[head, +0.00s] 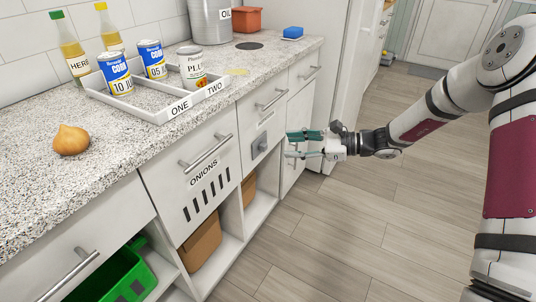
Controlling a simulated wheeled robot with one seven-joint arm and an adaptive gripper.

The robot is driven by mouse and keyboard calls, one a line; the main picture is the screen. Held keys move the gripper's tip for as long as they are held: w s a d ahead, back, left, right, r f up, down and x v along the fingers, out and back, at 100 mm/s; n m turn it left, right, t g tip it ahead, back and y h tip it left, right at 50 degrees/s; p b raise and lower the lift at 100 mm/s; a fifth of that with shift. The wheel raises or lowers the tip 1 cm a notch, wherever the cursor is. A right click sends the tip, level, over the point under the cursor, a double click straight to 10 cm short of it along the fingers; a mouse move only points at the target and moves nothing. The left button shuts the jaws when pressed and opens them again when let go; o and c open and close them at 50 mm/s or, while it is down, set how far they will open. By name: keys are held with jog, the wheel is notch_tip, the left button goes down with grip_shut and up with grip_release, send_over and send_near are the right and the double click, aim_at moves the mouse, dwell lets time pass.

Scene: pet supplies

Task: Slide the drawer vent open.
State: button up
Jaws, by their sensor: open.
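The white drawer front labelled ONIONS (190,165) has a row of dark upright vent slots (207,203) below its label and a bar handle above. Just right of it, another white front carries a small grey square block (260,146), which looks like a slider or knob; I cannot tell whether it belongs to the vent. My gripper (289,146) is open and empty, its fingers pointing left towards the grey block. It appears a little right of the block and apart from it; the depth gap is hard to judge.
The speckled counter (130,155) holds an onion (71,140), bottles and a divided tray (150,113) with cans. Bar handles (272,98) stick out from the fronts. A green crate (115,278) and brown bins (200,245) sit in open shelves below. The wooden floor (380,235) is clear.

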aim_at(266, 146)
jog(key=w+d+f+m+t+b, duration=0.2)
jog(key=w+f+m+t, duration=0.15)
jog(key=f, duration=0.25)
jog(key=w+d+f+m+t+b, duration=0.2)
jog(key=w+f+m, duration=0.1)
jog(key=w+f, duration=0.15)
jog(key=shift+y, duration=0.3)
jog(key=b+x, duration=0.1)
jog(key=x, duration=0.3)
jog(key=b+x, duration=0.1)
jog(key=x, duration=0.4)
jog(key=f+b+x, duration=0.1)
jog(key=x, duration=0.3)
jog(key=shift+s+a, duration=0.2)
jog(key=shift+a, duration=0.25)
jog(key=shift+c, duration=0.6)
grip_shut()
